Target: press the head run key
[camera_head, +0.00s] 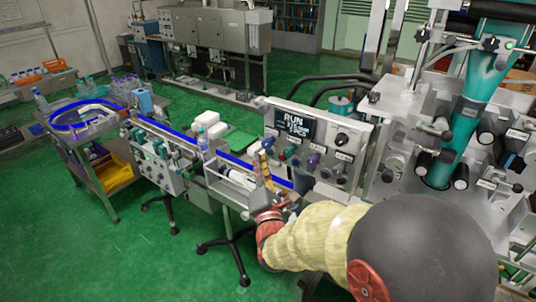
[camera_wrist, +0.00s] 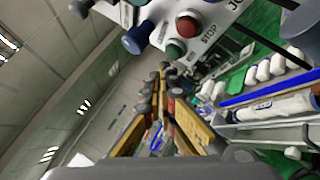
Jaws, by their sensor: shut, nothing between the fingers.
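The control panel (camera_head: 318,135) stands right of centre in the head view, with a lit screen (camera_head: 295,124) reading RUN and a row of coloured keys and knobs below it. In the wrist view a green key (camera_wrist: 187,26) and a red key (camera_wrist: 175,50) sit on the panel's white face, with STOP printed near the red one. A blue knob (camera_wrist: 137,38) is to their left. I cannot read a head run label.
A blue-edged conveyor (camera_head: 170,132) runs from the left to below the panel, near my gripper. Green floor on the left is open.

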